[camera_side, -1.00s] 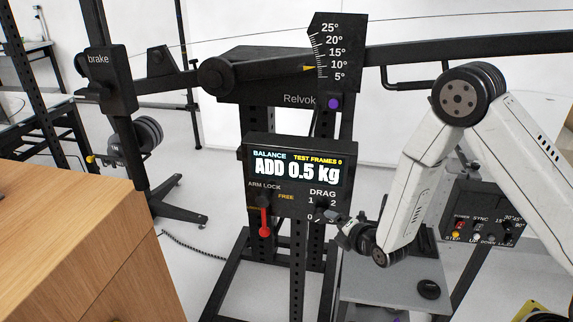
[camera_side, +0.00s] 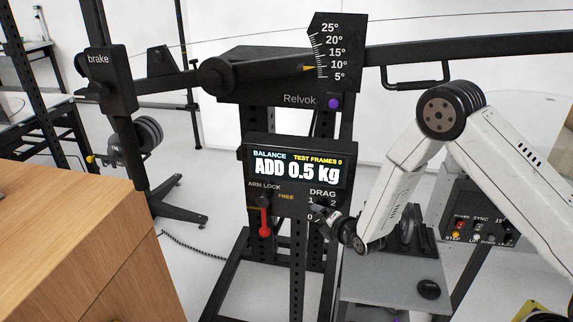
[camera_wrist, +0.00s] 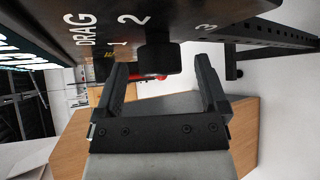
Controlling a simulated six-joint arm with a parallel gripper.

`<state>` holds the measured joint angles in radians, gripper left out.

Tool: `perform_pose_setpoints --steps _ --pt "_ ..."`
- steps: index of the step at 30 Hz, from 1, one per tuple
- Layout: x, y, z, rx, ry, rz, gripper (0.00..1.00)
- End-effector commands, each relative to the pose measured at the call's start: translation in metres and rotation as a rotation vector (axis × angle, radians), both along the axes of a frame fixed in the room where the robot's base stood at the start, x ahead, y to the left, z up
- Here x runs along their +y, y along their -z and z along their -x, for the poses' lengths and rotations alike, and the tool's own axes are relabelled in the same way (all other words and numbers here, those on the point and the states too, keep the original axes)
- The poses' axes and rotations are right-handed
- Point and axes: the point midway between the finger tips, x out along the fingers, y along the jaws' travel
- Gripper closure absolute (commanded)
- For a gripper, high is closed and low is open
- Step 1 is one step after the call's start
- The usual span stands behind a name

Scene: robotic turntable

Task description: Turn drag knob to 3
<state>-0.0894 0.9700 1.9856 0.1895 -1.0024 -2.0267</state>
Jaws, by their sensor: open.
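The black drag knob (camera_wrist: 158,54) sticks out of the dark panel in the wrist view, beside the white DRAG lettering and the numbers 1, 2 and 3 (camera_wrist: 207,28). Its pointer direction cannot be made out. My gripper (camera_wrist: 163,66) is open, with one finger on each side of the knob and visible gaps between. In the side view my gripper (camera_side: 335,222) is at the lower right of the control panel (camera_side: 290,215), in front of the DRAG scale; it hides the 3 and part of the knob area.
The panel screen (camera_side: 297,169) reads ADD 0.5 kg. A red arm lock lever (camera_side: 264,221) hangs left of the DRAG scale. A grey table (camera_side: 390,285) stands below my arm, and a wooden cabinet (camera_side: 70,235) is at the left.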

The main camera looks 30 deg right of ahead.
Motion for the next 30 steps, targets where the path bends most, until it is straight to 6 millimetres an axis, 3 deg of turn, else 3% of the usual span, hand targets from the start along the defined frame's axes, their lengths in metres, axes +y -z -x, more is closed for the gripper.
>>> perform_pose_setpoints --steps 6,17,25,26,30 --pt "-0.001 0.0045 -0.0109 0.0 0.0 0.0 0.07" --pt "-0.0011 0.0054 -0.0128 0.001 0.0 0.0 0.07" --pt "-0.0011 0.0053 -0.0126 0.001 0.0 0.0 0.93" --pt "-0.0011 0.0052 -0.0126 0.001 0.0 0.0 1.0" --pt "-0.0012 0.0054 -0.0125 -0.001 0.0 -0.002 1.0"
